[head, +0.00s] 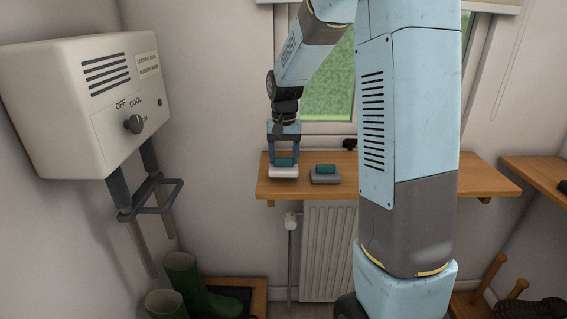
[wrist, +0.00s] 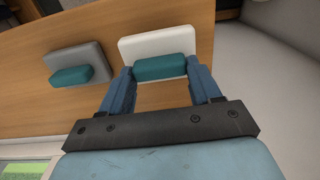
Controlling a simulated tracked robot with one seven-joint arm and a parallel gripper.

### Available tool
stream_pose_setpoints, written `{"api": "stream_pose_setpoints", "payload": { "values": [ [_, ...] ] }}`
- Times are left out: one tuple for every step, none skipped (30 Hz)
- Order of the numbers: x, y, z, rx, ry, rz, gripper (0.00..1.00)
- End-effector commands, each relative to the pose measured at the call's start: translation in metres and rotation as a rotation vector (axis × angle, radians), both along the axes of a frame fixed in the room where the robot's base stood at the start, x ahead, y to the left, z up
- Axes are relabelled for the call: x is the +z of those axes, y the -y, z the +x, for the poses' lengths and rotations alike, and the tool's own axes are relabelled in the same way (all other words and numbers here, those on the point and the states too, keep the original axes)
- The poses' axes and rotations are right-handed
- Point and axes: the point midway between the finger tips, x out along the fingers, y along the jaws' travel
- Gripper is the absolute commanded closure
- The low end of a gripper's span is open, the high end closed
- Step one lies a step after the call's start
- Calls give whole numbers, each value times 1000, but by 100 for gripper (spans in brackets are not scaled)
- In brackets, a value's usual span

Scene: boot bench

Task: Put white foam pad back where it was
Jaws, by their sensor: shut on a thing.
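The white foam pad (head: 283,172) has a teal grip block (head: 284,162) on top. It is at the left end of the wooden shelf (head: 400,178) below the window. My gripper (head: 284,161) points down and is shut on the teal block of the white pad. In the wrist view the white pad (wrist: 143,45) shows beyond the fingers, with its teal block (wrist: 160,67) between the fingertips. The pad looks level and at or close to the shelf surface. I cannot tell whether it touches.
A grey pad (head: 325,179) with a teal block lies on the shelf just right of the white pad. A small dark object (head: 349,144) is behind it. A heater box (head: 85,100) hangs on the left wall. A radiator (head: 328,250) is below the shelf. Green boots (head: 185,280) stand lower left.

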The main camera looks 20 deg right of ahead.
Motion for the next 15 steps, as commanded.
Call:
{"api": "stream_pose_setpoints", "payload": {
  "values": [
    [-8,0,-1,0,-4,-1,66],
    [-13,0,-1,0,-4,-1,66],
    [-18,0,-1,0,-4,-1,66],
    [-21,0,-1,0,-4,-1,66],
    [-24,0,-1,0,-4,-1,66],
    [-25,0,-1,0,-3,-1,70],
    [-26,0,-1,0,-1,-1,70],
    [-26,0,-1,0,-1,-1,70],
    [-26,0,-1,0,-1,-1,70],
    [-26,0,-1,0,-2,-2,70],
    [-26,0,-1,0,-3,-1,70],
    [-26,0,-2,0,-3,-1,35],
    [-26,0,-2,0,-3,-1,32],
    [-26,0,-2,0,-3,-1,30],
    [-26,0,-2,-1,-3,-1,26]
  ]
}}
